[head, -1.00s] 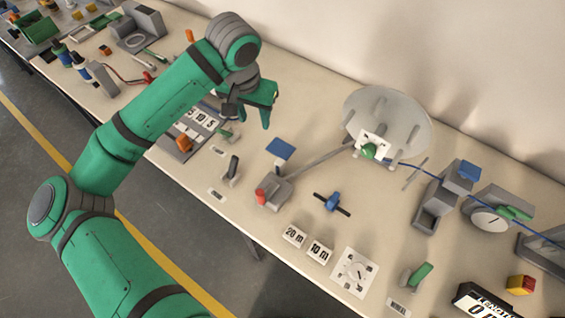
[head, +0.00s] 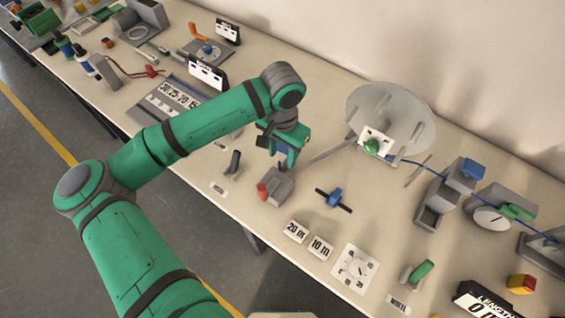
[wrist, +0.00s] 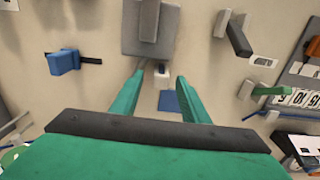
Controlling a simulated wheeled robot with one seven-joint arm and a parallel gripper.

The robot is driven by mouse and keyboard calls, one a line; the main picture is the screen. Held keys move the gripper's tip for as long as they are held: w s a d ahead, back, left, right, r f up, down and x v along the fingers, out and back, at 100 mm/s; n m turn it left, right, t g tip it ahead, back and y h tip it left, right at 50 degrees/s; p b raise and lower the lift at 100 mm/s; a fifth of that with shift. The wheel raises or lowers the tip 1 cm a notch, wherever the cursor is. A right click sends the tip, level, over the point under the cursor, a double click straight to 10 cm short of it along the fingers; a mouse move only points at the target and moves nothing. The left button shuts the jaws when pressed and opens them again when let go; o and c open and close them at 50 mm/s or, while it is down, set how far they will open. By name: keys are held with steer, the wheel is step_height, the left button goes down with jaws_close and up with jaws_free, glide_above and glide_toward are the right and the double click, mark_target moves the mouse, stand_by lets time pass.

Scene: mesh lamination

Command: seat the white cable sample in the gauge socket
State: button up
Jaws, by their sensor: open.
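My gripper (head: 285,150) hangs open over the bench, just behind the grey block with the red knob. In the wrist view its two green fingers (wrist: 160,85) stand apart. A small whitish piece (wrist: 162,78) shows between them, beside a blue pad (wrist: 168,101). It may be the white cable sample, but it is too small to tell, and I see no grip on it. A grey number board (head: 178,97) lies to the left of my gripper, and its edge shows in the wrist view (wrist: 288,97). I cannot make out which part is the gauge socket.
The grey block (head: 277,187) stands close in front of my gripper. A dark lever (head: 233,162) stands to its left and a blue clamp (head: 334,198) to its right. A pale reel (head: 400,105) with blue cable stands behind to the right. Number tiles (head: 320,247) lie in front.

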steer(key=shift+f, duration=1.25)
steer(key=shift+w, duration=0.1)
jaws_close()
steer(key=shift+r, duration=0.1)
steer(key=shift+r, duration=0.45)
steer(key=s+d+r, duration=0.3)
steer(key=s+r, duration=0.9)
steer(key=s, duration=0.1)
steer(key=shift+s+d, duration=0.25)
steer(key=shift+d, duration=0.05)
